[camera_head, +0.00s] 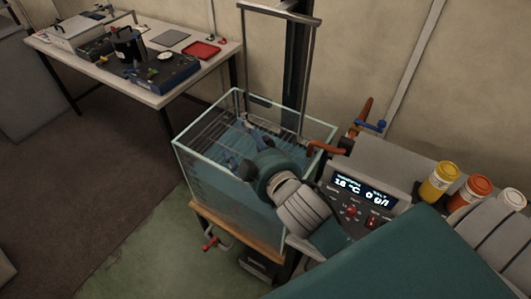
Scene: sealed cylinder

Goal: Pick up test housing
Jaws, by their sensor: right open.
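My right arm reaches in from the lower right, over the glass tank (183,150). My right gripper (238,163) points down into the tank above or at its wire rack (212,132); its fingers are small and dark, and it is open. No test housing shows clearly in the tank; my wrist and gripper hide part of the inside. A black upright cylinder (127,46) stands on the bench at the back left, far from my gripper; I cannot tell if it is the test housing. My left gripper is not in view.
The tank holds bluish water, with a metal frame (316,60) rising behind it. A control panel (352,197) with a lit display, pipes with a blue valve (372,126) and yellow and orange-capped jars (439,181) stand right. The bench (155,98) holds a red tray (201,51).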

